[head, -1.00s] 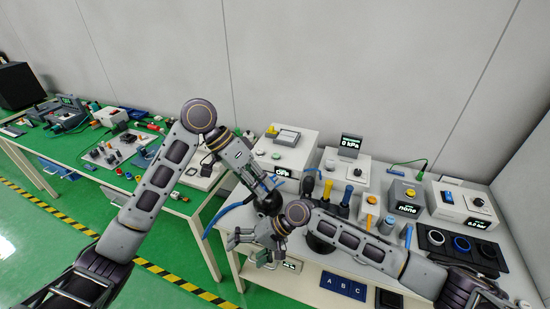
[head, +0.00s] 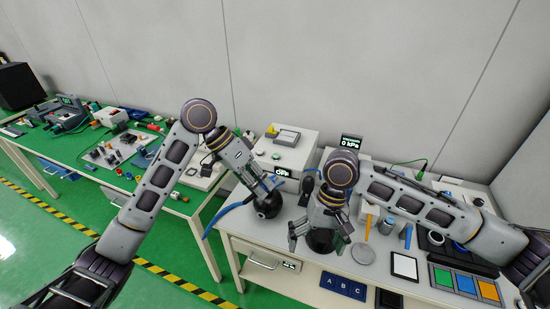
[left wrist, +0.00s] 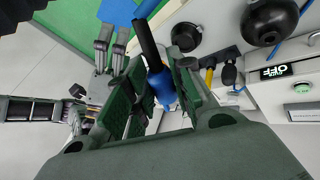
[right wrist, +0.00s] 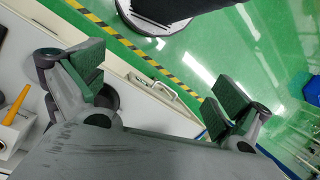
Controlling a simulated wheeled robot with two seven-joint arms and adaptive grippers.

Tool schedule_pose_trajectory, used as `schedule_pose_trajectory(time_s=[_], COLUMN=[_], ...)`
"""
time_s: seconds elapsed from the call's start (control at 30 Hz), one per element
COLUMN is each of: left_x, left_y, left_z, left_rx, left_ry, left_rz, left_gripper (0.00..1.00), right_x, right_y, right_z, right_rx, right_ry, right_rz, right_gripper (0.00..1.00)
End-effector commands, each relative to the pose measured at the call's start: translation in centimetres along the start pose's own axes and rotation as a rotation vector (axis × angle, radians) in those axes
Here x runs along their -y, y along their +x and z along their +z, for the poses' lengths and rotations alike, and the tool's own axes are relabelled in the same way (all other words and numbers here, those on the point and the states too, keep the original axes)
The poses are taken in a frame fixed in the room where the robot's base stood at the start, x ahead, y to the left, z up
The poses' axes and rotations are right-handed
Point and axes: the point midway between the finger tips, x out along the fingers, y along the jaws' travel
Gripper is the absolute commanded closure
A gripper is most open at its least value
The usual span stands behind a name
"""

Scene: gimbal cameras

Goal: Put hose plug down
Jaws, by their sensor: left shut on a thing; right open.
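My left gripper (head: 260,190) hangs over the left end of the near bench, beside a black dome (head: 266,207). In the left wrist view its fingers (left wrist: 163,95) are shut on the hose plug (left wrist: 162,88), a blue body with a black stem, held tilted. In the head view the plug is mostly hidden by the gripper. A dark holder (left wrist: 222,62) with yellow and black plugs shows beyond the fingers. My right gripper (head: 319,234) is open and empty above the bench's front; its spread fingers also show in the right wrist view (right wrist: 155,90).
A blue hose (head: 233,206) curves off the bench's left edge. White instrument boxes (head: 290,150) stand behind. A grey disc (head: 362,254), a white-faced tablet (head: 404,266) and a coloured tray (head: 466,282) lie toward the front right. My right arm covers part of the bench.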

Motion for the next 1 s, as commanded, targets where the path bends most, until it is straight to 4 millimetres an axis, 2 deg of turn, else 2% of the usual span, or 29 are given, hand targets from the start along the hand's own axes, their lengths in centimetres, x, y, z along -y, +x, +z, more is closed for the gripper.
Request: schedule_pose_trajectory(time_s=[0.03, 0.5, 1.0], left_x=[0.0, 0.0, 0.0], left_y=[0.0, 0.0, 0.0], left_z=[0.0, 0.0, 0.0], left_rx=[0.000, 0.000, 0.000], left_ry=[0.000, 0.000, 0.000], left_rz=[0.000, 0.000, 0.000], left_gripper=[1.00, 1.00, 1.00], right_x=[0.4, 6.2, 12.7], right_y=[-1.1, -10.3, -19.5], right_z=[-0.2, -2.0, -1.1], right_rx=[-0.026, -0.258, -0.492], right_ry=[-0.026, -0.326, -0.644], right_rz=[0.008, 0.036, 0.110], right_gripper=[0.00, 0.00, 0.00])
